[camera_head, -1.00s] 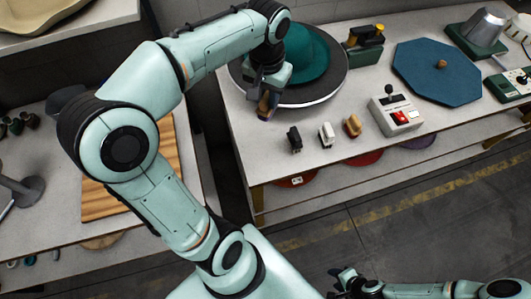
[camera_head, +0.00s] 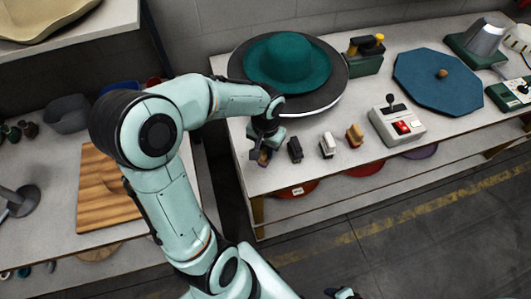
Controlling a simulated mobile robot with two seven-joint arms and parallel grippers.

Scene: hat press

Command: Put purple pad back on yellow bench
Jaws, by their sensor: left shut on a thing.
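My left gripper (camera_head: 264,146) points down over the left front part of the bench (camera_head: 258,182). It is shut on a small pad (camera_head: 263,157), brownish with a purple tint, mostly hidden by the fingers. The pad is in line with the row of other small pads; I cannot tell if it touches the bench top. The bench has a pale top and yellowish legs.
A black pad (camera_head: 294,150), a white pad (camera_head: 327,145) and a tan pad (camera_head: 354,135) stand right of my left gripper. Behind are a teal hat (camera_head: 288,62) on a round plate, and a control box (camera_head: 397,125).

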